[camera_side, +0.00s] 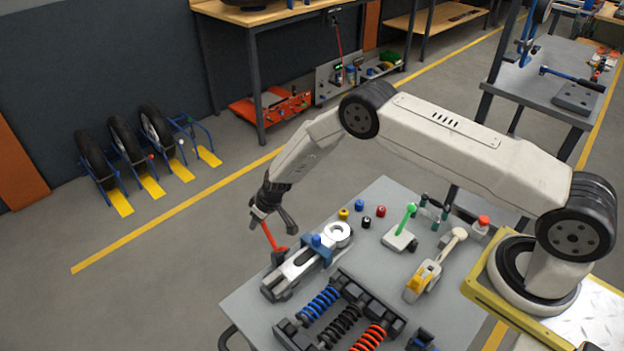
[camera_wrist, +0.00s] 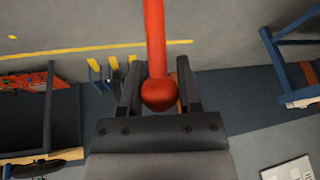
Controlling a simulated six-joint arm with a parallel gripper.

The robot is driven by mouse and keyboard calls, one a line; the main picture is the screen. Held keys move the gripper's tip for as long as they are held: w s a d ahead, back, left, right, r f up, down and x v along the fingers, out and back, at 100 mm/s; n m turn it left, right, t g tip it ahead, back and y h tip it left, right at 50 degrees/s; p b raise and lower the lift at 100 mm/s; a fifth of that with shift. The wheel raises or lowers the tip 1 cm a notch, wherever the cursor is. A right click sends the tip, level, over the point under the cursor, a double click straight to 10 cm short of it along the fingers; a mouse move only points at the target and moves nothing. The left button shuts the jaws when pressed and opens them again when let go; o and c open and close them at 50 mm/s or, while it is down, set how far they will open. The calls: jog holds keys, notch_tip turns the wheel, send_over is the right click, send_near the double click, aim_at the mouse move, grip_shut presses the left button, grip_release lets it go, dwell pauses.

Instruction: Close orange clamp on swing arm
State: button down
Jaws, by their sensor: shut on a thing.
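The orange clamp's handle (camera_side: 270,237) is a red-orange rod that rises, tilted up and left, from the left end of the silver swing arm (camera_side: 303,262). The swing arm lies near the left edge of the grey table with a blue block (camera_side: 317,244) on it. My gripper (camera_side: 268,216) is at the top of the handle, its fingers shut on it. In the wrist view the handle's ball end (camera_wrist: 158,93) sits between the two dark fingers of my gripper (camera_wrist: 159,76). The clamp's base is mostly hidden in the side view.
A green-handled clamp (camera_side: 402,238) and a yellow clamp with a cream handle (camera_side: 425,275) stand to the right. A rack of springs (camera_side: 340,318) lies in front. Small coloured caps (camera_side: 359,204) sit at the back. Open floor lies left of the table (camera_side: 245,308).

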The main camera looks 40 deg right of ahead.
aim_at(266, 231)
jog(key=shift+s+r, duration=0.65)
jog(key=shift+s, duration=0.2)
jog(key=shift+s+r, duration=0.6)
jog(key=shift+s, duration=0.2)
jog(key=shift+s+a+r, duration=0.1)
jog(key=shift+s+r, duration=0.05)
jog(key=shift+s, duration=0.65)
jog(key=shift+s+a, duration=0.1)
jog(key=shift+s, duration=0.2)
jog(key=shift+c, duration=1.5)
grip_release()
jog(key=shift+d, duration=0.2)
